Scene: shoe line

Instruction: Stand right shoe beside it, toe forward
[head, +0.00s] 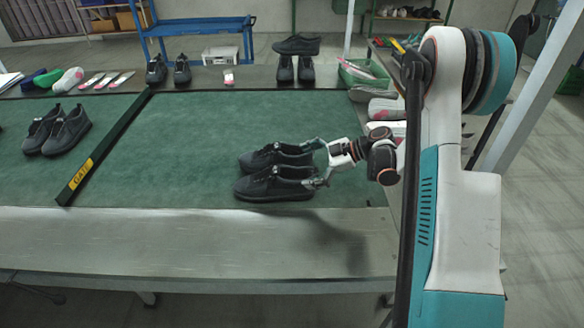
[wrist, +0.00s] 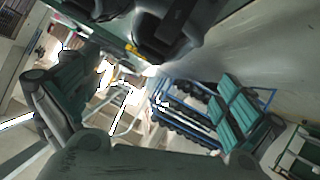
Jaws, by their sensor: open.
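Two black lace-up shoes stand upright, side by side and close together on the green mat, toes to the left: a far shoe (head: 270,157) and a near shoe (head: 265,188). I cannot tell by look which is the right shoe. My gripper (head: 317,165) is open at their heel ends, one finger by the far heel and one by the near heel. Whether it touches them is unclear. In the wrist view the fingers of my gripper (wrist: 150,110) are spread wide, with a dark shoe (wrist: 165,38) cut off at the top edge.
A dark bar with a yellow label (head: 80,177) crosses the green mat (head: 190,130). Another black pair (head: 58,130) stands left of it. More shoes (head: 295,62), one lying across two others, and insoles line the back. A green basket (head: 362,72) is back right. The mat's middle is clear.

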